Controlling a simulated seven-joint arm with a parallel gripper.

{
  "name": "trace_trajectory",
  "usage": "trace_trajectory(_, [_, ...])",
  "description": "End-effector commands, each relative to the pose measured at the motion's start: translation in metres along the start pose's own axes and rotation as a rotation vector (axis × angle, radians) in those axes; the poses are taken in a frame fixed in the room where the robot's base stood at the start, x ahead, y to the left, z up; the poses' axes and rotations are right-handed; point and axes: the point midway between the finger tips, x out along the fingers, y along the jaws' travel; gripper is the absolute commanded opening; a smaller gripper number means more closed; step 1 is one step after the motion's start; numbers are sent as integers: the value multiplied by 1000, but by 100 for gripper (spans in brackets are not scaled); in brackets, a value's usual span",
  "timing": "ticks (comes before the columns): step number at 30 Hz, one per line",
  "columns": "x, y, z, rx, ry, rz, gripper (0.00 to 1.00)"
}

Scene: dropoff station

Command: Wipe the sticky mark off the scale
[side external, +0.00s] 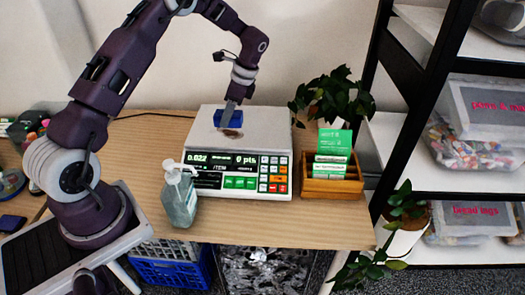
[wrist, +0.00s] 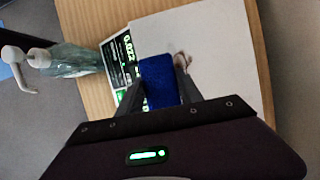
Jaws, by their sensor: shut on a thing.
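The scale (side external: 205,133) stands on the wooden table with a pale flat top plate and a front panel of green displays and coloured keys. Its plate also shows in the wrist view (wrist: 225,45). A brown mark (side external: 232,134) lies on the plate near its front; in the wrist view the mark (wrist: 181,60) shows just beyond the blue sponge. My gripper (side external: 229,113) is shut on the blue sponge (wrist: 160,83), over the plate and right beside the mark. Whether the sponge touches the plate I cannot tell. The fingers hide part of the plate.
A clear pump bottle (side external: 179,202) stands at the scale's front left. A wooden card box (side external: 333,187) and a potted plant (side external: 338,100) are to the right. Black shelving (side external: 400,110) rises at the right. Some table is bare in front of the scale.

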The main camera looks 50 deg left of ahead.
Motion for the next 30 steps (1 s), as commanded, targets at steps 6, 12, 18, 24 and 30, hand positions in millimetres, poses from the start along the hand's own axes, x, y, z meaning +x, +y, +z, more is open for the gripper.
trace_trajectory(6, [1, -24, 59, -3, -12, 4, 10])
trace_trajectory(12, [4, -26, 64, -1, -15, 5, 10])
trace_trajectory(18, [17, -26, 58, 1, -16, 6, 10])
trace_trajectory(24, [34, -26, 51, 0, -15, 6, 10])
trace_trajectory(30, [50, -26, 44, 0, -14, 6, 10])
